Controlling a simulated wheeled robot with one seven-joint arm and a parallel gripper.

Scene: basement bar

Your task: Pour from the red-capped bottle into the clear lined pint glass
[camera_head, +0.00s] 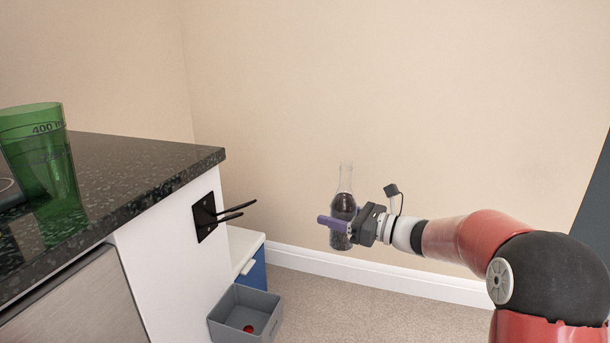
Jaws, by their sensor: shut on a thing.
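A clear glass bottle (344,203) with dark liquid in its lower part stands upright in my gripper (345,224), off to the right of the counter. My gripper is shut around the bottle's lower body, with a purple finger across its front. The bottle's neck looks clear, and no red cap shows on it. A small red thing (248,328) lies in the grey bin on the floor; I cannot tell whether it is a cap. No clear lined pint glass can be made out.
A green see-through cup (40,160) marked 400 stands on the dark speckled counter (150,160) at left. Black prongs (230,212) stick out from the counter's end. Below are a grey bin (228,310) and a blue-and-white cabinet (252,272). Open air surrounds the bottle before the wall.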

